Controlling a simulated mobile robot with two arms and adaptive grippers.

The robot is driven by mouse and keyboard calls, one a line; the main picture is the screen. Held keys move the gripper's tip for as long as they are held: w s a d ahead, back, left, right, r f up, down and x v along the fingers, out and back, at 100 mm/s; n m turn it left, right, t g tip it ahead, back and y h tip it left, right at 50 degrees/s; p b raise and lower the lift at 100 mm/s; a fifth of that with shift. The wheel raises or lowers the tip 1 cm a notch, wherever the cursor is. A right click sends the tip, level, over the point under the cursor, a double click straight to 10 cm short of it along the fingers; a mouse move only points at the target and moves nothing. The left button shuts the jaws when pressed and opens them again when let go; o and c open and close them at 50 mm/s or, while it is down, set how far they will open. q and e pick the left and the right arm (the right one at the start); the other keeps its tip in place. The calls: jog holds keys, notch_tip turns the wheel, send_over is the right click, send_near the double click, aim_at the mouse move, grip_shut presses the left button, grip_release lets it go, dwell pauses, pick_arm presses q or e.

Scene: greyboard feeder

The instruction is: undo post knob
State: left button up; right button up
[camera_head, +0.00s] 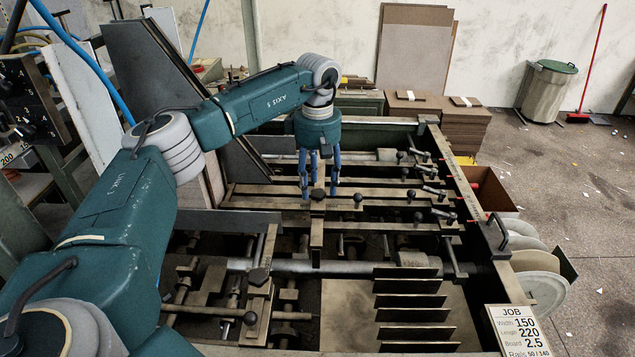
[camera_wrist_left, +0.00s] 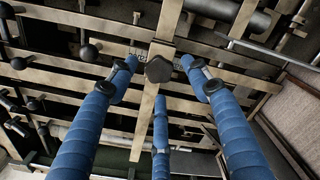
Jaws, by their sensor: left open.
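A dark faceted knob (camera_head: 317,195) sits on top of a pale metal post bar in the middle of the feeder frame. It also shows in the left wrist view (camera_wrist_left: 159,69), on a pale upright strip that crosses the rails. My left gripper (camera_head: 320,194) points straight down with three blue fingers (camera_wrist_left: 160,78) spread apart. The fingertips surround the knob in the wrist view, with visible gaps on both sides. I cannot tell how high they are above it. The gripper is open and holds nothing. My right gripper is not in view.
Ball-ended levers (camera_head: 428,190) line the right of the frame. Another dark knob (camera_head: 258,277) stands on a bar nearer me. Dark upright plates (camera_head: 408,301) stand in front. A job sign (camera_head: 517,330) is at the lower right. A slanted dark panel (camera_head: 165,75) stands at left.

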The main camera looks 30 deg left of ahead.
pick_arm(q)
jog(key=shift+f, duration=0.4)
jog(key=shift+d+f, duration=0.1)
jog(key=shift+f, duration=0.2)
jog(key=c, duration=1.2)
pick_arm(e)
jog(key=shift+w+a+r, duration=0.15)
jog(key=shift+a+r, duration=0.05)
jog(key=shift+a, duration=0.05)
